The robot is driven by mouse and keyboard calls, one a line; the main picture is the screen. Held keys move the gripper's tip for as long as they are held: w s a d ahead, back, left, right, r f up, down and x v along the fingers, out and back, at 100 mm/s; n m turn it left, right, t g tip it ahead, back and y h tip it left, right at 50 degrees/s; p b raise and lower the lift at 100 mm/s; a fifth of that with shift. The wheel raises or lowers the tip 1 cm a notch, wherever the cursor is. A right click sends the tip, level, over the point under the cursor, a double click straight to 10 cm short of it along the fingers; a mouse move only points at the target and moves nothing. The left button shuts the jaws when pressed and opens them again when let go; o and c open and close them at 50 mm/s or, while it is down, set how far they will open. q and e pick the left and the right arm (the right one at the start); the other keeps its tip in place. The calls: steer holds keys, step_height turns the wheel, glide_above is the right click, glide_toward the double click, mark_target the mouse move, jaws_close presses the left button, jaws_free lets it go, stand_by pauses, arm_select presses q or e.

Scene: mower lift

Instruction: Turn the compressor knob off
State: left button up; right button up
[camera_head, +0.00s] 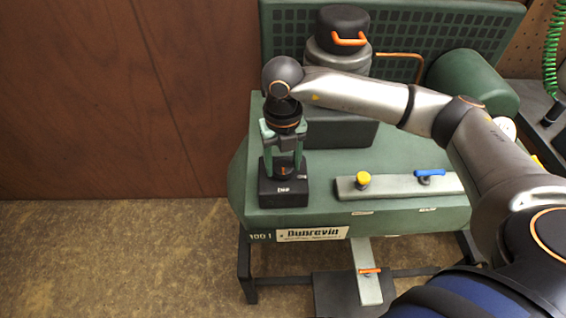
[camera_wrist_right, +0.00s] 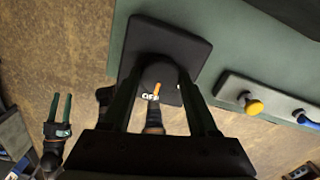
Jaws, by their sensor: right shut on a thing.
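The compressor knob (camera_wrist_right: 160,72) is a dark round knob with an orange mark, on a black switch box (camera_head: 297,194) at the front left corner of the green compressor. In the right wrist view the orange mark is close beside white lettering that looks like OFF. My right gripper (camera_head: 283,160) points down over the box and is shut on the knob, a finger on each side; the fingers partly hide it in the head view. My left gripper (camera_wrist_right: 61,112) shows only in the right wrist view, away from the box, its fingers apart and empty.
The green compressor (camera_head: 340,175) has a bar with a yellow knob (camera_head: 363,178) and a blue lever (camera_head: 430,173) right of the switch box. A motor with an orange handle (camera_head: 348,40) stands behind. A lower orange lever (camera_head: 370,270) sits below. Brown floor (camera_head: 110,255) is clear at left.

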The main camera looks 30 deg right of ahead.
mark_target(283, 167)
steer(key=shift+m, duration=0.3)
steer(key=o, duration=1.4)
steer(key=shift+c, duration=0.2)
step_height(283, 167, up, 13)
steer(key=shift+f, duration=0.2)
